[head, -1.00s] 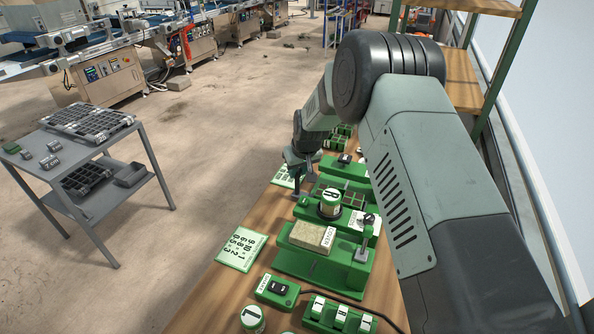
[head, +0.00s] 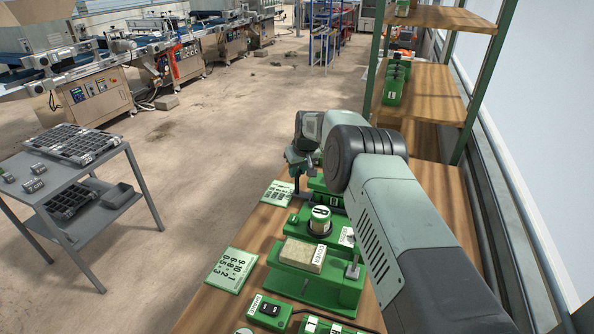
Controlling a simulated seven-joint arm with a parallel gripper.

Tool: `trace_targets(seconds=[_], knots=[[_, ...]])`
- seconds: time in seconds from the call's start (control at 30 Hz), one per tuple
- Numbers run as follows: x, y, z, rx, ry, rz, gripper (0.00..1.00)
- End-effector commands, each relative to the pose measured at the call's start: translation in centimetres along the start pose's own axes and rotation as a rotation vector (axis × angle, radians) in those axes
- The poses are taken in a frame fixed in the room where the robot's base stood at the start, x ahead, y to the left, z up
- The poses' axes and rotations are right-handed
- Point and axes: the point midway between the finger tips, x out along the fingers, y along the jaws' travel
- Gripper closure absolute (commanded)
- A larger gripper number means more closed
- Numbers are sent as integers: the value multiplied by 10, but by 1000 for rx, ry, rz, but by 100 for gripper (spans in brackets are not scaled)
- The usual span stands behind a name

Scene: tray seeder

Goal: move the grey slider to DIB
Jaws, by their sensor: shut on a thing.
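My gripper (head: 299,190) is at the far end of the wooden bench, pointing down beside the left edge of a green unit (head: 322,188). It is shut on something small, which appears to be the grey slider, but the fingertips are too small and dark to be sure. My own arm hides much of the far green unit. I cannot make out the slider's markings or the DIB label.
Nearer on the bench are a green base with a round-capped knob (head: 320,217), a tan block (head: 303,254) on a green stand, and a black-switch box (head: 268,311). Printed cards (head: 231,270) lie along the left edge. A grey cart (head: 125,150) stands left; shelves (head: 430,92) stand behind.

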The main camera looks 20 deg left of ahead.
Motion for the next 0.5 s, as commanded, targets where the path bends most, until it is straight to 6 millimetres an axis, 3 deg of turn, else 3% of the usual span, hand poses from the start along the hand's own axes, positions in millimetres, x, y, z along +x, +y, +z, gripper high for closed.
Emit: trace_targets(seconds=[0.13,0.17,0.3,0.5], knots=[[0,3,-3,0,16,8,100],[0,3,-3,0,15,8,69],[0,3,-2,0,12,7,49],[0,3,-2,0,10,6,49]])
